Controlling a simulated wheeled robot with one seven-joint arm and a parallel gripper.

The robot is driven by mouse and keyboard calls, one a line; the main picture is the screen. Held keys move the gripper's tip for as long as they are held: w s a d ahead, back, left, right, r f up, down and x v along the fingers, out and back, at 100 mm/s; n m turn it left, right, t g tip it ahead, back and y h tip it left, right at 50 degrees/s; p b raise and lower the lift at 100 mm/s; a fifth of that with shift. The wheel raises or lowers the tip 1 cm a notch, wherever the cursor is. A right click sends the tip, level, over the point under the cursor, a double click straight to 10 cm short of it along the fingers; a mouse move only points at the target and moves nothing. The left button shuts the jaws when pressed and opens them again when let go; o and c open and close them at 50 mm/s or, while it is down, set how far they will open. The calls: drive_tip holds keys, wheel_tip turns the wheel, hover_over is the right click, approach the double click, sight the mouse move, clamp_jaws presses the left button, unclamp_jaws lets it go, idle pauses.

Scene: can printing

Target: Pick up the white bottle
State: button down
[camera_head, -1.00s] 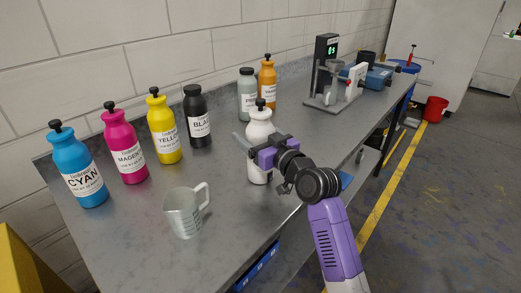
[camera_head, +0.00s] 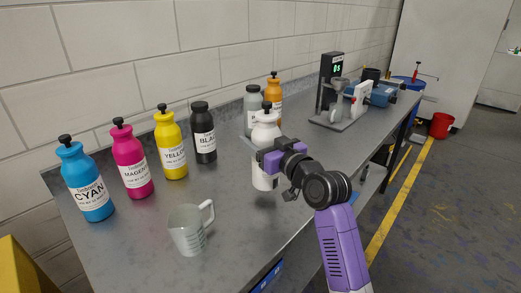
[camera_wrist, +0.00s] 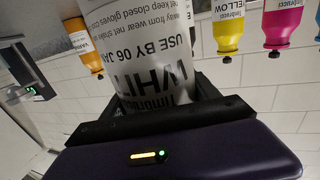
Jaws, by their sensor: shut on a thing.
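The white bottle (camera_head: 264,178) is upright at the middle of the bench (camera_head: 330,150), with a dark shadow below its base; it looks slightly raised off the top. My gripper (camera_head: 262,152) is shut around the bottle's body from the right front. In the wrist view the bottle (camera_wrist: 140,65) stands between the dark fingers of my gripper (camera_wrist: 165,105), its "WHITE" label upside down and partly covered by them. Part of the bottle's middle is hidden behind the gripper in the head view.
Cyan (camera_head: 87,185), magenta (camera_head: 132,165), yellow (camera_head: 170,148) and black (camera_head: 203,138) bottles stand to the left. A measuring jug (camera_head: 188,232) is at the front left. A scale with a mixer (camera_head: 340,105) is farther right.

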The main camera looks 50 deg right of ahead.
wheel_tip(320, 180, up, 16)
drive_tip(key=shift+f+p, duration=0.15)
drive_tip(key=shift+p, duration=0.4)
wheel_tip(320, 180, up, 10)
drive_tip(key=p, duration=0.9)
drive_tip(key=shift+r, duration=0.25)
wheel_tip(320, 180, up, 6)
wheel_tip(320, 180, down, 6)
idle(0.3)
